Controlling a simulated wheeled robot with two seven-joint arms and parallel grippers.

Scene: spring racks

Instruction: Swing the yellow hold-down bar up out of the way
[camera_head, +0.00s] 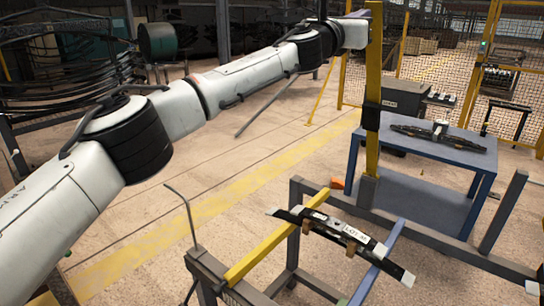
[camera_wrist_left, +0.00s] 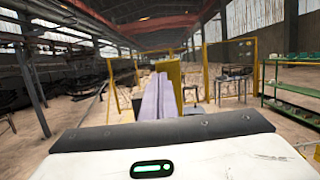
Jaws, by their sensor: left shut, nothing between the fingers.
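The yellow hold-down bar (camera_head: 374,70) stands upright at the back of the grey rack, with a black sleeve (camera_head: 371,117) partway up. My right gripper is not in view.
A dark leaf spring (camera_head: 340,232) with a white label lies across a yellow rail (camera_head: 275,240) and a blue rail (camera_head: 378,265) of the rack (camera_head: 440,245). A blue table (camera_head: 418,147) with another spring (camera_head: 438,134) stands behind. Yellow mesh fencing (camera_head: 440,70) is farther back.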

